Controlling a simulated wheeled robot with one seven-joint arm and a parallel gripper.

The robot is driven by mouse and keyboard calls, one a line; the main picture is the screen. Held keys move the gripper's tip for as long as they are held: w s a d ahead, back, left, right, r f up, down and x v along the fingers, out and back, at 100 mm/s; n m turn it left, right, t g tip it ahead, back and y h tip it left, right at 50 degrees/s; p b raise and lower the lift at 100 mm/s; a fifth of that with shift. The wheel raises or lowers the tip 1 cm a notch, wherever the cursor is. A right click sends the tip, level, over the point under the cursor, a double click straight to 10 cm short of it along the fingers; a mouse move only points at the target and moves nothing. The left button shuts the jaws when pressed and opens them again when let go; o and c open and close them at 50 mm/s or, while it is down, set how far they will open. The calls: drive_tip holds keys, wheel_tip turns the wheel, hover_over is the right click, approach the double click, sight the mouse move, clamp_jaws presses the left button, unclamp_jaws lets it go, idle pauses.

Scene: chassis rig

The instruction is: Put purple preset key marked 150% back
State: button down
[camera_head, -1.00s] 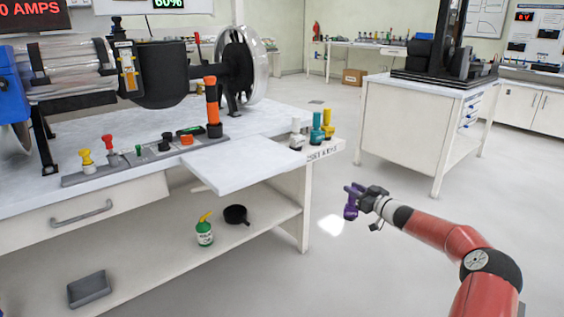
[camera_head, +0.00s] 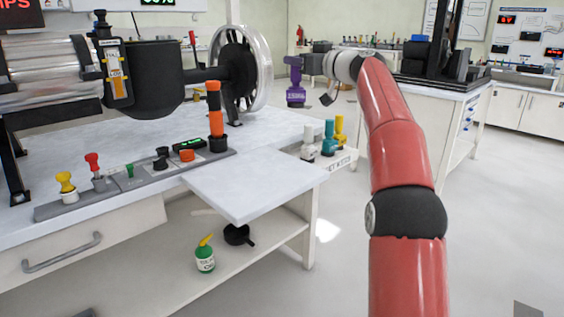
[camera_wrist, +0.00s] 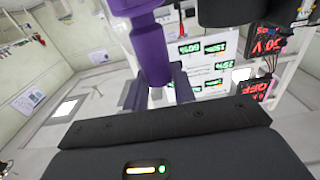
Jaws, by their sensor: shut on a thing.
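The purple preset key (camera_head: 295,84) is upright in my gripper (camera_head: 306,64), raised in the air above the right end of the bench. Its lower, wider part bears small white lettering. In the wrist view the purple key (camera_wrist: 150,48) stands between the jaws, with its far end cut off by the top edge. White, teal and yellow keys (camera_head: 329,138) stand in a row on a ledge at the bench's right end. The ledge (camera_head: 340,160) carries a partly readable label. My gripper is apart from the ledge and the other keys.
A control strip (camera_head: 130,185) with several knobs and a tall orange-and-black handle (camera_head: 215,118) lies along the bench. A motor with a large wheel (camera_head: 243,70) stands behind. Open floor lies right of the bench.

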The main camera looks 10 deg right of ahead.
wheel_tip(320, 180, down, 20)
drive_tip(key=b, duration=0.7)
drive_tip(key=c, duration=1.1)
unclamp_jaws()
drive_tip(key=shift+c, duration=0.2)
drive_tip(key=b+v, duration=0.2)
drive_tip(key=v, duration=1)
drive_tip(key=shift+b, duration=0.3)
